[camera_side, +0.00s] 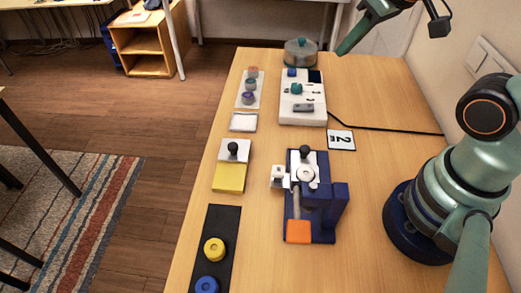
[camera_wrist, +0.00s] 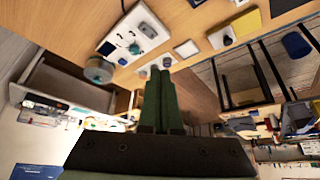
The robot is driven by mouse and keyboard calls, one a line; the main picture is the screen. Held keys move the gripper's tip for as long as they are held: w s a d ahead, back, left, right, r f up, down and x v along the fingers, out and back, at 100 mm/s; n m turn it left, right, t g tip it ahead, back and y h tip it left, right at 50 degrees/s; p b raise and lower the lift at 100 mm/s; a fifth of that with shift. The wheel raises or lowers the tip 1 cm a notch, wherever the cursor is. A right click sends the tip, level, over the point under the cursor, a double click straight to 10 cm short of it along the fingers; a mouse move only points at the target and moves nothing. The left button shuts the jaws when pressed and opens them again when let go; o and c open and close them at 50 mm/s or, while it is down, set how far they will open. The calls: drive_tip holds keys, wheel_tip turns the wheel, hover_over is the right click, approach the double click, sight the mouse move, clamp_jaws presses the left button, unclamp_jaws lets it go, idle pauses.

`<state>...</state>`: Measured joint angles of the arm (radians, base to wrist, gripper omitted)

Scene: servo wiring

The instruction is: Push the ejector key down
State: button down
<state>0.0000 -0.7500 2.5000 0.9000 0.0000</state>
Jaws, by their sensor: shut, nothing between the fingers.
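A dark blue fixture (camera_side: 325,222) stands on the wooden table, with a white round part (camera_side: 305,174), a black knob (camera_side: 304,151) and an orange block (camera_side: 298,231) at its front end. I cannot tell for sure which part is the ejector key; the orange block looks most like one. My gripper (camera_side: 341,50) is high at the back of the table, far from the fixture. In the wrist view my gripper (camera_wrist: 158,70) shows its two green fingers together, with nothing between them.
A white board (camera_side: 302,114) with a teal knob stands at the back, also in the wrist view (camera_wrist: 118,45). A lidded pot (camera_side: 300,52) is behind it. A black cable (camera_side: 385,130) crosses the table. A yellow block (camera_side: 229,178) and a black strip (camera_side: 222,225) with rings lie left.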

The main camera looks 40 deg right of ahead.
idle(0.4)
drive_tip(key=n+g+h, duration=0.4)
drive_tip(key=n+g, duration=0.8)
drive_tip(key=n, duration=0.2)
hover_over(274, 170)
wheel_tip(274, 170, down, 10)
drive_tip(key=shift+r, duration=0.25)
drive_tip(key=shift+d, duration=0.1)
drive_tip(key=shift+f, duration=4.4)
drive_tip(key=shift+f, duration=0.15)
drive_tip(key=shift+f, duration=0.3)
